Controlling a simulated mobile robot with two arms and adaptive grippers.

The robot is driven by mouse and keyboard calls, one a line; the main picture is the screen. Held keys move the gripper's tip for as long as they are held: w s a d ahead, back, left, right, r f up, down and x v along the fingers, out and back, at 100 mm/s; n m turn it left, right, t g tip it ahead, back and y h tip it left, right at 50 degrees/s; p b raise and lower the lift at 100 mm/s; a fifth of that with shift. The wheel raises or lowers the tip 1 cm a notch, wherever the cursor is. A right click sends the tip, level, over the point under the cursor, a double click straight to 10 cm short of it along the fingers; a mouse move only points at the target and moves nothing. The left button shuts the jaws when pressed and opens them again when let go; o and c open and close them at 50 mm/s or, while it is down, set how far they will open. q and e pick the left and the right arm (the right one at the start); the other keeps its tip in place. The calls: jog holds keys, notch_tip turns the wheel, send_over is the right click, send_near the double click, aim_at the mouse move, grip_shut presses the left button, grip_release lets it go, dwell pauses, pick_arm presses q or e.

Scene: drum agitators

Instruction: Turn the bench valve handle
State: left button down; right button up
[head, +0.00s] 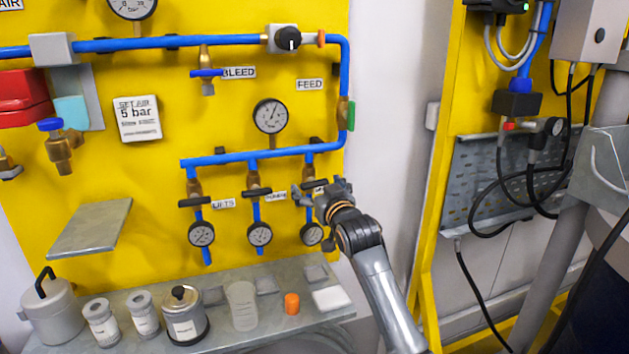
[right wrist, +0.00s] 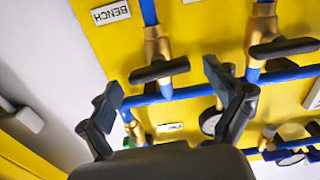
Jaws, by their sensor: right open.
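The bench valve has a short black bar handle (right wrist: 160,70) on a brass body, beside the BENCH label (right wrist: 110,12), which reads upside down in the right wrist view. In the head view the handle (head: 309,187) is the rightmost of three on the drop pipes, partly hidden by my gripper. My right gripper (head: 318,190) is open and empty in front of it. In the right wrist view the gripper (right wrist: 163,85) has a finger on either side of the handle in the picture. Whether the fingers reach around it I cannot tell. My left gripper is out of view.
The neighbouring valve handle (right wrist: 284,47) is close by. Small gauges (head: 260,234) hang below the valves on the yellow panel. A grey shelf (head: 335,318) below holds a pot (head: 185,316), jars and an orange cap (head: 292,303). Black hoses (head: 480,205) hang at the right.

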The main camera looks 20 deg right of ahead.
jog(key=shift+w, duration=1.05)
jog(key=c, duration=1.2)
jog(key=shift+o, duration=0.2)
jog(key=shift+r+m+p, duration=0.15)
jog(key=shift+m+p, duration=0.35)
jog(key=shift+p, duration=0.15)
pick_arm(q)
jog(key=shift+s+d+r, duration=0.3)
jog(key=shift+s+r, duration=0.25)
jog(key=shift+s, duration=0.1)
pick_arm(e)
jog(key=o, duration=1.2)
jog(key=shift+c, duration=0.2)
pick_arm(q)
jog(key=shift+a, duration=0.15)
